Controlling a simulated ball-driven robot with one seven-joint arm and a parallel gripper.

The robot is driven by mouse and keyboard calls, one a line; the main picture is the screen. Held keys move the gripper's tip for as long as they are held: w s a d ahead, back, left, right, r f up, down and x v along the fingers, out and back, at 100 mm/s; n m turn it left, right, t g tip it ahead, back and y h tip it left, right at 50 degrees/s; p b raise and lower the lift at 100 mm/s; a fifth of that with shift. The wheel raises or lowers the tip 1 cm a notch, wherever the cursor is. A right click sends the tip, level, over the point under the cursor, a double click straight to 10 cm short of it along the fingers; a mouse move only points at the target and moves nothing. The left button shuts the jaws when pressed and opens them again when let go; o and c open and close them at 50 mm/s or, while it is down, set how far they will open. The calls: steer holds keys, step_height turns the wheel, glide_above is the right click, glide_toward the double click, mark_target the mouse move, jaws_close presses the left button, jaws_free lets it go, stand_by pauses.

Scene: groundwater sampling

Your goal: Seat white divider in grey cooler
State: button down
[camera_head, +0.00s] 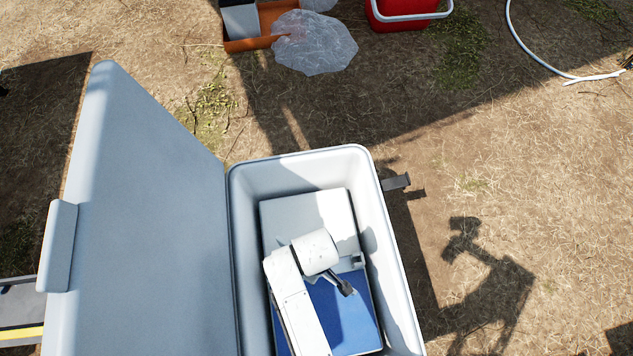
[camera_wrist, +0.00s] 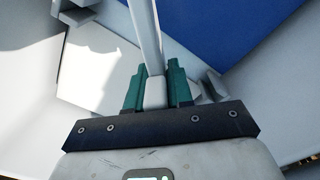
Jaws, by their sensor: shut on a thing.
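The grey cooler (camera_head: 375,187) stands open, its lid (camera_head: 150,210) swung up to the left. My arm reaches down inside it, and my gripper (camera_wrist: 155,90) is shut on a white piece (camera_wrist: 146,40), which I take as the white divider. In the wrist view it is a thin strip seen nearly edge-on, running up from between the green fingers. Most of its face is hidden. A blue panel (camera_head: 352,318) covers the front of the cooler's inside, and a pale panel (camera_head: 300,212) lies behind it. I cannot tell whether the divider is seated.
Small grey brackets (camera_wrist: 215,84) show on the inner walls. An orange box (camera_head: 245,45), a clear plastic bag (camera_head: 313,42) and a red cooler (camera_head: 400,20) stand at the back. The right-hand ground is mostly clear.

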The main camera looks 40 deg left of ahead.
steer(key=shift+w+a+f+b, duration=0.1)
steer(key=shift+f+b, duration=0.55)
steer(key=shift+f, duration=1.05)
steer(key=shift+f, duration=0.15)
steer(key=c, duration=1)
jaws_free()
step_height(320, 180, up, 12)
steer(key=p, duration=0.5)
steer(key=shift+p, duration=0.4)
